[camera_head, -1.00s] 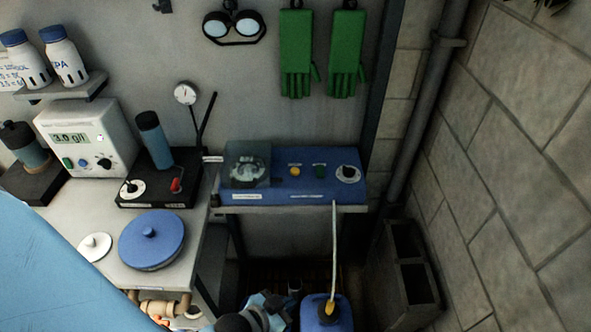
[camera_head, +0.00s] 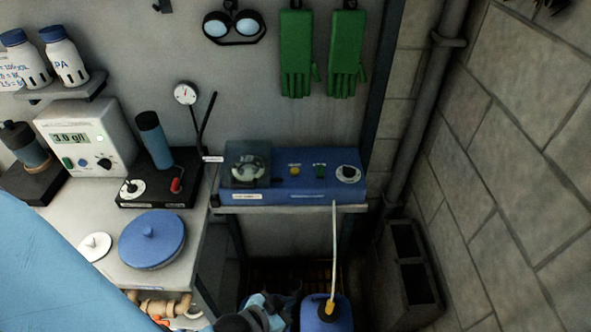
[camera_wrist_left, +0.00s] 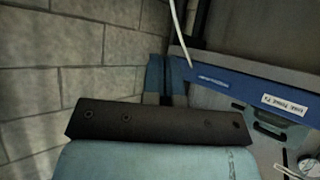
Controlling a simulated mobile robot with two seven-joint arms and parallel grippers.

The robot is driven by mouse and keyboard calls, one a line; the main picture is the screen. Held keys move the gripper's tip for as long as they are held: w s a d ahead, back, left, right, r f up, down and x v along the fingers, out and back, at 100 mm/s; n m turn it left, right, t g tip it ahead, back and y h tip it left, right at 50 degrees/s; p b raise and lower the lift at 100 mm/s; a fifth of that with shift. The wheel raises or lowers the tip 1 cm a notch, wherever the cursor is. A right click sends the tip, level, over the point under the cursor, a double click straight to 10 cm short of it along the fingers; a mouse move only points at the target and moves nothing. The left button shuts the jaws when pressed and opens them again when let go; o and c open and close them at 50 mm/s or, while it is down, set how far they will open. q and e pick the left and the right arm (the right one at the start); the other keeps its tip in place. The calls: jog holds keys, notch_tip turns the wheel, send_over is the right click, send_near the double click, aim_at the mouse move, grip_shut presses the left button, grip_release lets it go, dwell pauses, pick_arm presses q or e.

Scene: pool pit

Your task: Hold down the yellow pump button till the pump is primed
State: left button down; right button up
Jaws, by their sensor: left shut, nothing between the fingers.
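The yellow pump button (camera_head: 294,170) sits on the sloping top of the blue pump box (camera_head: 270,196), between a clear-covered round window (camera_head: 247,166) and a green button (camera_head: 320,171). Nothing touches the yellow button. My left gripper (camera_head: 268,303) is low at the bottom of the head view, below and in front of the box. Its fingers are shut and empty; they also show in the left wrist view (camera_wrist_left: 166,78), near the blue edge of the box (camera_wrist_left: 215,80). The button is not visible in the wrist view. My right gripper is not in view.
A blue canister (camera_head: 318,315) with a pale hose stands below the box, right of my gripper. A black dial (camera_head: 348,174) is at the box's right end. A bench (camera_head: 185,250) with instruments is on the left; hollow blocks (camera_head: 413,275) stand on the right.

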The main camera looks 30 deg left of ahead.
pick_arm(q)
jog(key=w+a+r+n+g+p, duration=0.1)
jog(key=w+a+r+n, duration=0.3)
jog(key=w, duration=0.4)
jog(key=w+a+r+n+g+y+p, duration=0.1)
jog(key=w+a+r+n+p, duration=0.1)
jog(key=w+a+r+n, duration=0.3)
jog(key=w+a+r+n+g+p, duration=0.1)
jog(key=w+a+r+n, duration=0.3)
jog(key=w+n, duration=0.7)
jog(key=shift+w+a+r+p, duration=0.2)
jog(key=shift+w+a, duration=0.35)
jog(key=shift+w, duration=0.1)
jog(key=shift+w+a+r+p, duration=0.15)
jog(key=shift+w+a+r, duration=0.05)
jog(key=shift+w+a, duration=0.4)
jog(key=w+a+r+n+p, duration=0.1)
jog(key=w+a+r+n, duration=0.1)
jog(key=w+r+n, duration=0.3)
notch_tip(320, 180, up, 3)
jog(key=shift+a+f+n+g+h, duration=0.1)
jog(key=shift+a+n+g+h, duration=0.25)
jog(key=shift+n, duration=0.25)
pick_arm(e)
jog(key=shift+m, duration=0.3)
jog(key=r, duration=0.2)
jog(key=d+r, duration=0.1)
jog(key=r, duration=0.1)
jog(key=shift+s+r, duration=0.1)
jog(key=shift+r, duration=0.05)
